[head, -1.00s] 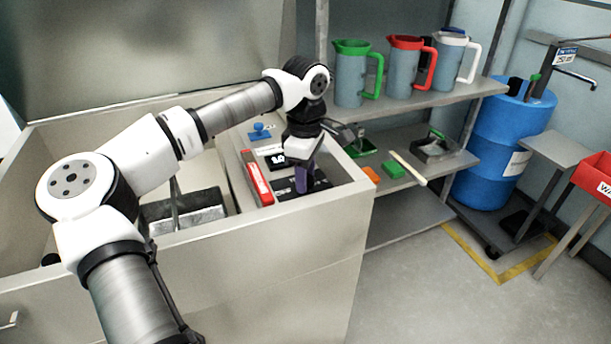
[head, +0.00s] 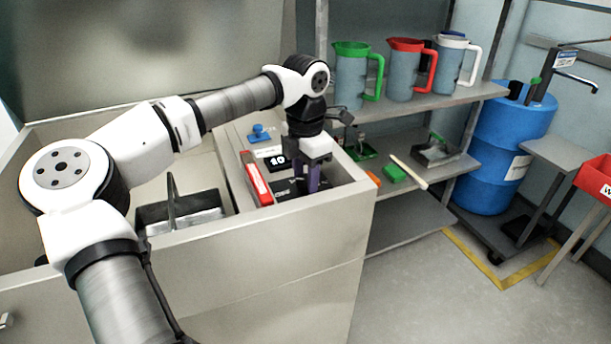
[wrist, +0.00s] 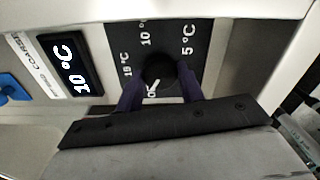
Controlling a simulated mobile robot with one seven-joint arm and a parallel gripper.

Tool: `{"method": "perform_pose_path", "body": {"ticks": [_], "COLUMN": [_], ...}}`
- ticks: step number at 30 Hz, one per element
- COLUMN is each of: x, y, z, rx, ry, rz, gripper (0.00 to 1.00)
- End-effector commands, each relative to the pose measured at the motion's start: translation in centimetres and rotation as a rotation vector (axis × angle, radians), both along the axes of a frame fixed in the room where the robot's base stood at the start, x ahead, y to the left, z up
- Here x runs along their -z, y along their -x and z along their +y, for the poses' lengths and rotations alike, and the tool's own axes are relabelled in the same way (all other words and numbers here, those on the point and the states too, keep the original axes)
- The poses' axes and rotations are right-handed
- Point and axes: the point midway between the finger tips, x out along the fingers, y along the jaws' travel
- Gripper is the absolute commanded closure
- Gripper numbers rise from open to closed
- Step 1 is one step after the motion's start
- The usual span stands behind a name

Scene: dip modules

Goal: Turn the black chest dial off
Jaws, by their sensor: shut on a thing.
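The black chest dial (wrist: 160,72) sits on a black panel (wrist: 213,42) with white temperature marks, among them 5 °C and 10. A white pointer line on the dial points toward the gripper side, near a mark partly hidden by the fingers. My gripper (wrist: 160,82) has its purple fingers on either side of the dial and is shut on it. In the head view, my gripper (head: 312,180) points down at the panel on the chest's right end, and it hides the dial there. A display (wrist: 72,64) beside the panel reads 10 °C; it also shows in the head view (head: 278,161).
A red object (head: 256,178) and a blue knob (head: 260,133) are close to the panel. The open chest bay holds a metal basket (head: 180,213). A shelf (head: 415,107) with green, red and white-handled jugs stands right behind the chest.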

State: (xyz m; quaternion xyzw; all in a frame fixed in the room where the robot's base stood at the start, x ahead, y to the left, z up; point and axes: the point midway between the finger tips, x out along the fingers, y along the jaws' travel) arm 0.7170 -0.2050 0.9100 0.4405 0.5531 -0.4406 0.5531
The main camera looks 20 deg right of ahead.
Motion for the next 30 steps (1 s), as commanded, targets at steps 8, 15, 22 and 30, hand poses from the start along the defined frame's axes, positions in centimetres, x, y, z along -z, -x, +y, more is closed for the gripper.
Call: {"method": "perform_pose_path", "body": {"ticks": [8,15,22,30], "x": [-0.07,-0.08,-0.09,-0.08], "y": [-0.09,-0.09,-0.08,-0.07], "z": [0.06,0.06,0.06,0.06], "rx": [-0.152,-0.209,-0.22,-0.219], "ry": [-0.001,-0.001,0.001,0.001], "rz": [-0.003,-0.003,-0.002,-0.002], "gripper": [0.85,0.85,0.85,0.57]}}
